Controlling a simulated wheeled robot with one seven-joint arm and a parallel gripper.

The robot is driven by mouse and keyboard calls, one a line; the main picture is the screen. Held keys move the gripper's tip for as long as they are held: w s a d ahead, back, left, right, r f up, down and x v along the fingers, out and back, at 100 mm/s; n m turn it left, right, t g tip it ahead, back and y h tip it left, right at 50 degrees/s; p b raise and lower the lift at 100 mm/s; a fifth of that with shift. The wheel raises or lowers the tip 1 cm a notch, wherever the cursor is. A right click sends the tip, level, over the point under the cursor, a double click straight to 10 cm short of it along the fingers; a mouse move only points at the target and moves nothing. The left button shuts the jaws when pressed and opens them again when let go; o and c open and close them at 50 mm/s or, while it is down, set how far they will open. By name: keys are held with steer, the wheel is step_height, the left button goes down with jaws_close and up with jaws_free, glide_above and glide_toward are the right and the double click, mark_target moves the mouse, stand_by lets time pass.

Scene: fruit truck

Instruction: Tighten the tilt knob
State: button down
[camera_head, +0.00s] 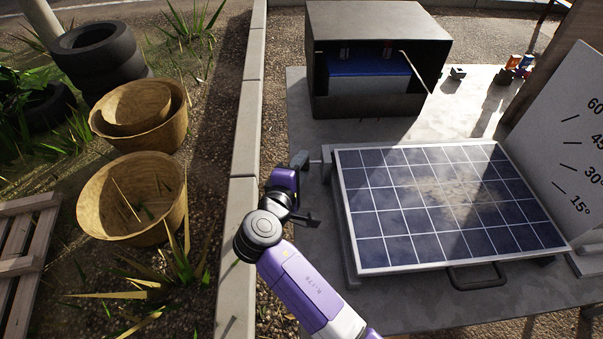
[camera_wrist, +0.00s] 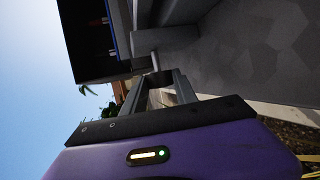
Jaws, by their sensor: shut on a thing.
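The solar panel (camera_head: 430,205) lies nearly flat in a pale frame on the grey table. My gripper (camera_head: 300,160) is at the panel's far left corner, beside the frame. A short thin shaft (camera_head: 316,161) runs from the gripper's tip toward the frame. In the wrist view, my gripper (camera_wrist: 158,80) has its two dark fingers closed on the tilt knob, with a grey shaft (camera_wrist: 154,62) just beyond the tips. The knob itself is mostly hidden by the fingers. The angle board (camera_head: 570,140) with marks from 15° to 60° stands right of the panel.
A dark open box (camera_head: 425,60) with a blue-topped battery (camera_head: 365,65) stands behind the panel. A handle (camera_head: 478,276) sticks out at the panel's near edge. Small cans (camera_head: 520,64) stand at the back right. Baskets (camera_head: 130,200) and tyres (camera_head: 95,55) are left of the kerb (camera_head: 248,120).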

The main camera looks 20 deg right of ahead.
steer(key=shift+f+t+b, duration=0.2)
steer(key=shift+t+b, duration=0.3)
steer(key=shift+b, duration=0.25)
steer(key=c, duration=1)
jaws_free()
steer(key=shift+o, duration=0.2)
steer(key=shift+r, duration=0.1)
steer(key=v, duration=0.8)
steer(key=shift+c, duration=0.2)
